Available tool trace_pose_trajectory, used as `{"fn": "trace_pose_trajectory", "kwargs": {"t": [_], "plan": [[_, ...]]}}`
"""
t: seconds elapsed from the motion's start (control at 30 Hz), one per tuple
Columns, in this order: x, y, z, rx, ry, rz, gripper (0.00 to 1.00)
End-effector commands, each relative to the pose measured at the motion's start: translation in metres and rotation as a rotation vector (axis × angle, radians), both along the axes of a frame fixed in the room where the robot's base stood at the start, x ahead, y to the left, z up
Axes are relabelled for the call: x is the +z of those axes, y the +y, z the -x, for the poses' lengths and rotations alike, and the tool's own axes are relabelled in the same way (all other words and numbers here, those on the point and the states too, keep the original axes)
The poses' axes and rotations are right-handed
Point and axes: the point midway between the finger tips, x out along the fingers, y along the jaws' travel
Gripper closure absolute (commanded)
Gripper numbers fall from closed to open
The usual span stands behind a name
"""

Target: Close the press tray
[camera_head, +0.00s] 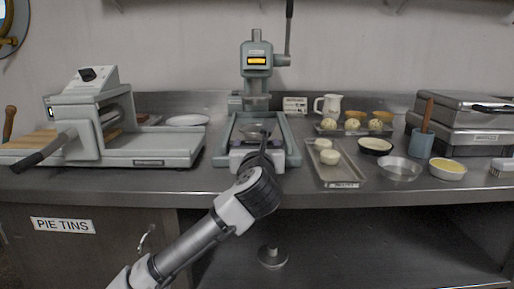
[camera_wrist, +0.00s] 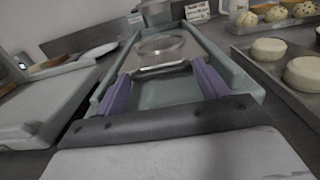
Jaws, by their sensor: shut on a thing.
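The press (camera_head: 256,75) stands at the centre of the counter, with its lever raised. Its green base frame (camera_wrist: 230,65) surrounds a metal press tray (camera_wrist: 150,71). A round, shallow clear dish (camera_wrist: 161,44) sits on the tray; it also shows in the head view (camera_head: 254,129), under the press head. My gripper (camera_wrist: 165,88) is at the front of the frame, its two purple fingers on either side of the tray's near end and shut on it. In the head view, my wrist partly hides the gripper and the tray's front.
A grey rolling machine (camera_head: 150,145) stands close on the left. A shallow tray (camera_head: 335,172) with pale dough rounds lies close on the right. Bowls and a waffle iron (camera_head: 470,135) stand farther right. The counter's front edge runs below my gripper.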

Motion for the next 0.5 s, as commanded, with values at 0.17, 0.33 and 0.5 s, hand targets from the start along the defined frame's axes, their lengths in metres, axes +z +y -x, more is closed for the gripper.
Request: {"fn": "trace_pose_trajectory", "kwargs": {"t": [0.17,0.33,0.5], "plan": [[0.002,-0.002,-0.028,-0.003,0.001,0.002,0.68],[0.0,-0.002,-0.034,-0.005,-0.001,0.0,0.68],[0.0,-0.002,-0.033,-0.006,-0.001,0.0,0.68]]}}
